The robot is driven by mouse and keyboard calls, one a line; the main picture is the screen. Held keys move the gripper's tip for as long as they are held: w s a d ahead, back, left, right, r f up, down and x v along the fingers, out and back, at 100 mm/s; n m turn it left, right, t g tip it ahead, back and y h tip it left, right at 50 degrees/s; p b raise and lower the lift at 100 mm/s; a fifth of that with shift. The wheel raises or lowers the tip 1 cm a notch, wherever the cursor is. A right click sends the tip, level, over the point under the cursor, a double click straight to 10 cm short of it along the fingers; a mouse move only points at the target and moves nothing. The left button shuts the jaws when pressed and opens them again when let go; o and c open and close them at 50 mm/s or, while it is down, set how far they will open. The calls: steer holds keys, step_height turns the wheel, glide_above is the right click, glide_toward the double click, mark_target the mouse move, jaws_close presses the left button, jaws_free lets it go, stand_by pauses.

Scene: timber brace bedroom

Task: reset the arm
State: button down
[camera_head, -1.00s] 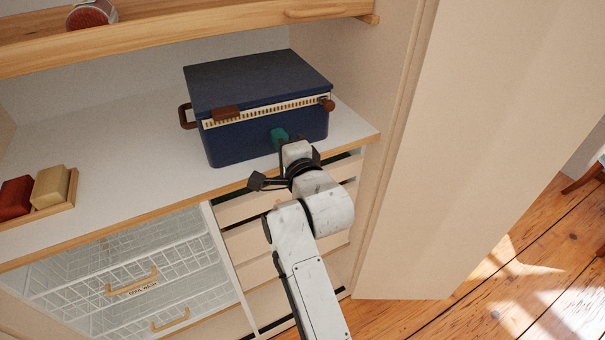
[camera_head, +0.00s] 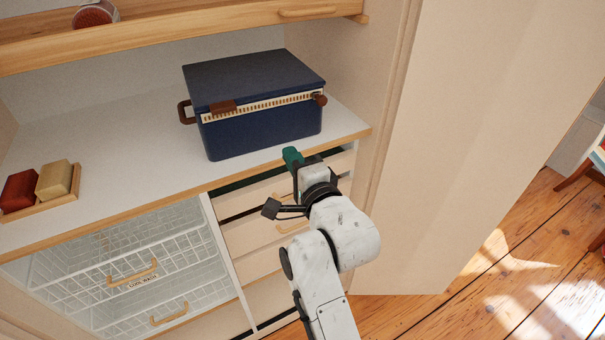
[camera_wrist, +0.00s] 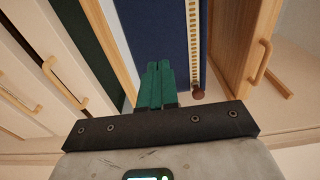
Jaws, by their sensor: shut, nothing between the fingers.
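My gripper (camera_head: 291,157) has green fingers and is shut and empty. In the head view it is in front of the wooden front edge of the white shelf, below and right of the middle of the blue box, apart from the box. In the wrist view the shut green fingers (camera_wrist: 156,82) point toward the shelf edge and the blue box (camera_wrist: 161,30). My white arm reaches up from the bottom of the head view.
The blue lidded box (camera_head: 262,125) with brown handles stands on the shelf (camera_head: 110,135). Drawers (camera_head: 245,208) lie beneath, the upper ones partly open. Wire baskets (camera_head: 140,260) are lower left. A wooden tray (camera_head: 72,190) holds red and tan blocks. A tall panel (camera_head: 450,150) stands right.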

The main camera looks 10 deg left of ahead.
steer(key=shift+v, duration=2.25)
steer(key=s+d+f+n+g+h, duration=0.3)
steer(key=s+d+f, duration=0.3)
steer(key=d+f, duration=0.45)
steer(key=s+d+f+n+g+h, duration=0.35)
steer(key=s+d+f, duration=0.35)
steer(key=d+f, duration=0.3)
steer(key=s+d+f+n+g+h, duration=0.1)
steer(key=s+d+f+g, duration=0.1)
steer(key=s, duration=0.6)
steer(key=s+d+f+n+g, duration=0.2)
steer(key=s+d+g, duration=0.1)
steer(key=s+d, duration=0.2)
steer(key=s+d+f+n+g+h, duration=0.1)
steer(key=s+d+f+n+g, duration=0.1)
steer(key=s, duration=0.8)
steer(key=shift+s+d+f+g+h, duration=0.35)
steer(key=shift+d+g, duration=0.2)
steer(key=shift+d, duration=0.55)
steer(key=shift+a, duration=0.1)
